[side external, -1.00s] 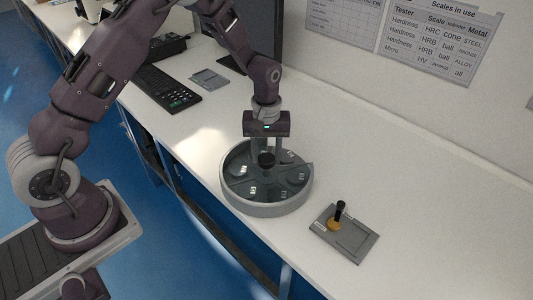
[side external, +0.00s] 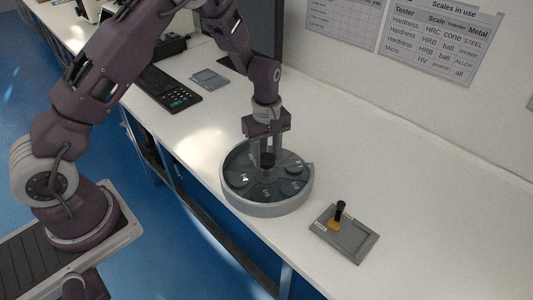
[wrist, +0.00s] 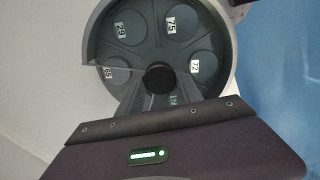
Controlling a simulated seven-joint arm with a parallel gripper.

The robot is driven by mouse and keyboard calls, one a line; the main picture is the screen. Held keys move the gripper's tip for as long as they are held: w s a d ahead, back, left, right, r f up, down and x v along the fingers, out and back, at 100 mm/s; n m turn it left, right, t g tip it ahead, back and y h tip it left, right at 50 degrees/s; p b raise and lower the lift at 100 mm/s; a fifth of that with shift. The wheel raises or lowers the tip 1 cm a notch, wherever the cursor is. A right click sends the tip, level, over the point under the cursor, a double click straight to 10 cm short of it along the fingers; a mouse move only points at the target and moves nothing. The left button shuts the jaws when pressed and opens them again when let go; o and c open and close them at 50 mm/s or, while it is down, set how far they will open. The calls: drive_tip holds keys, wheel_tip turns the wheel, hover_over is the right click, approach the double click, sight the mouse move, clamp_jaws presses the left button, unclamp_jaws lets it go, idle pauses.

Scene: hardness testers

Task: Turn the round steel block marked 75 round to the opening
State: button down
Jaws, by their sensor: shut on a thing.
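A round grey carousel (side external: 232,196) stands on the bench and also shows in the wrist view (wrist: 228,70). Inside it, round blocks with white number labels sit in a ring under what looks like a clear cover. The block marked 75 (wrist: 187,22) is at the far side of the ring in the wrist view. In the side view its label is too small to read. My gripper (side external: 268,158) points down at the carousel's middle, shut on the dark central knob (wrist: 158,79). A straight edge crosses the left of the ring; I cannot clearly tell the opening's extent.
A grey plate (side external: 356,245) with a black-handled tool (side external: 340,211) on a yellow base lies right of the carousel. A keyboard (side external: 171,92) and a small grey pad (side external: 210,79) lie behind. The bench right of the carousel is otherwise mostly clear.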

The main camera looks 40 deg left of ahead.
drive_tip(key=shift+n, duration=5.5)
drive_tip(key=shift+d+r+n, duration=0.1)
drive_tip(key=shift+n, duration=9.3)
